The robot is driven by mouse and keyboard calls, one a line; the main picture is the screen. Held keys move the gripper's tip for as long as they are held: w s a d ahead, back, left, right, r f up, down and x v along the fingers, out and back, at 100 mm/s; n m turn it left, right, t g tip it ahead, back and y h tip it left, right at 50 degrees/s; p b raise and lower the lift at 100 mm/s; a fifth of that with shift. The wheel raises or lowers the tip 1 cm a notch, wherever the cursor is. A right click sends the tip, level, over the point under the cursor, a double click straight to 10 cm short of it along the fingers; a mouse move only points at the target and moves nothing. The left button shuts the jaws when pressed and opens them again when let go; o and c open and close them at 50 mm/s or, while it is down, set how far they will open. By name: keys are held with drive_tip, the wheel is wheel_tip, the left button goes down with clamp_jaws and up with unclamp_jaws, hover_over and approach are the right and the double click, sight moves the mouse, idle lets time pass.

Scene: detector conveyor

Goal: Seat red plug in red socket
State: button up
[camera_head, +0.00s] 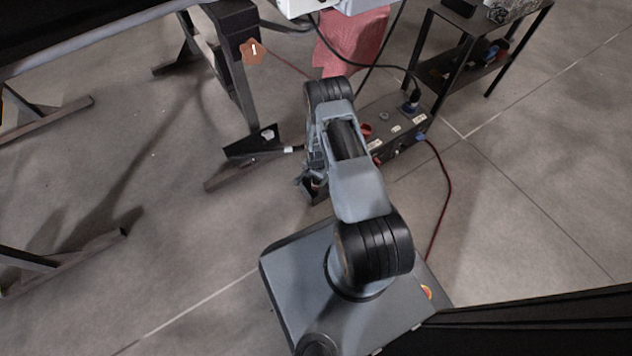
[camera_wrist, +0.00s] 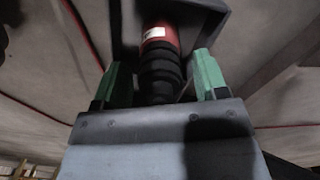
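The red plug (camera_wrist: 160,36) shows in the wrist view, with a red end and a black ribbed body, inside or against a dark bracket (camera_wrist: 218,22). My gripper (camera_wrist: 162,76) has green fingertips on either side of the ribbed body, with a narrow gap visible on each side. In the head view my gripper (camera_head: 312,183) is low beside the box, mostly hidden by my arm. A dark box (camera_head: 405,140) on the floor carries connectors. A red one, seemingly the red socket (camera_head: 366,130), is partly hidden behind my arm.
A black plug with a cable (camera_head: 409,107) sits on the box top. A red cable (camera_head: 447,185) runs along the floor at right. A dark stand leg (camera_head: 240,95) is at left, a black shelf (camera_head: 470,65) at upper right, and red cloth (camera_head: 350,42) behind.

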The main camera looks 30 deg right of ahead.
drive_tip(key=c, duration=0.9)
drive_tip(key=shift+c, duration=0.3)
drive_tip(key=shift+r, duration=0.15)
